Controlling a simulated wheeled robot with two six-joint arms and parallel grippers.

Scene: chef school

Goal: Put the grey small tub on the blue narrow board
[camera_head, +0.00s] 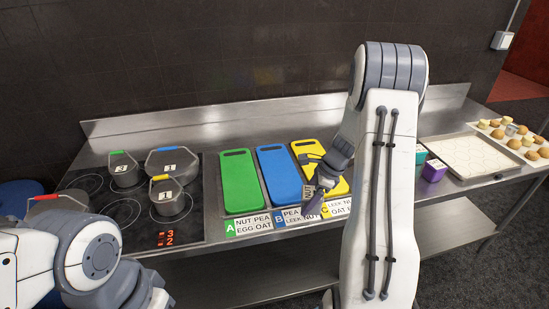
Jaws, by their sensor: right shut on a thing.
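The blue narrow board (277,172) lies flat on the steel counter, between a green board and a yellow board. My right gripper (318,180) is low between the blue and yellow boards, shut on a small grey thing (311,198) with a partly hidden white label, which looks like the grey small tub. My gripper and arm cover much of it. I cannot tell whether it touches a board. My left arm is at the lower left, and its gripper's fingertips cannot be made out.
The green board (240,181) and yellow board (336,184) flank the blue one, with word cards along the front edge. Pots (171,198) stand on the hob at left. Teal and purple tubs (434,171) and a baking tray (470,153) are right of my right arm.

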